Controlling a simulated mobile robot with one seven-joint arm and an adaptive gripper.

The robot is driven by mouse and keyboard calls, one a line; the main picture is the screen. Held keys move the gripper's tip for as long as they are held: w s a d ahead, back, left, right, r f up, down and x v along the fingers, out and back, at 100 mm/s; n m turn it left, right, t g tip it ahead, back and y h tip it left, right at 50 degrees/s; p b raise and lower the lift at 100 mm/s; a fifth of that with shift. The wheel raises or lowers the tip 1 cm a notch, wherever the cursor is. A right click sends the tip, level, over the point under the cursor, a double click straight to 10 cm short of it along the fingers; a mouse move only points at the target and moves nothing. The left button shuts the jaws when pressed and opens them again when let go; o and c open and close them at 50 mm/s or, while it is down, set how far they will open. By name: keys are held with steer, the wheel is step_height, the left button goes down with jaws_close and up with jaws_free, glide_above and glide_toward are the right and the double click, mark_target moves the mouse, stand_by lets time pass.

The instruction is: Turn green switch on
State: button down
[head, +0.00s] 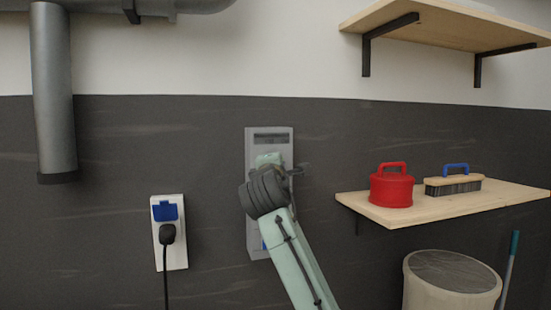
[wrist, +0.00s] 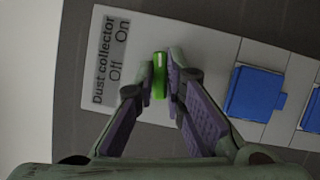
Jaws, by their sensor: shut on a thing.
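The green switch (wrist: 160,78) sits on a grey wall panel (wrist: 202,35) beside a label plate (wrist: 112,58) reading "Dust collector", "Off" and "On". The lettering runs sideways in the wrist view. My gripper (wrist: 159,80) has its fingers on either side of the switch and is shut on it. Whether the switch stands at Off or On I cannot tell. In the head view, my wrist and arm cover the middle of the panel (head: 253,232) and hide the switch.
Blue covers (wrist: 254,94) lie on the panel beside the switch. Left of the panel is a white socket (head: 176,258) with a black plug and cable. At right, a low shelf (head: 430,208) holds a red container (head: 391,190) and a brush (head: 453,186), above a bin (head: 450,285).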

steer(key=shift+m+g+p, duration=0.4)
steer(key=shift+m+p, duration=0.15)
steer(key=shift+m, duration=0.55)
steer(key=c, duration=1.7)
jaws_free()
steer(key=shift+o, duration=0.2)
steer(key=s+a, duration=0.1)
steer(key=s, duration=1.1)
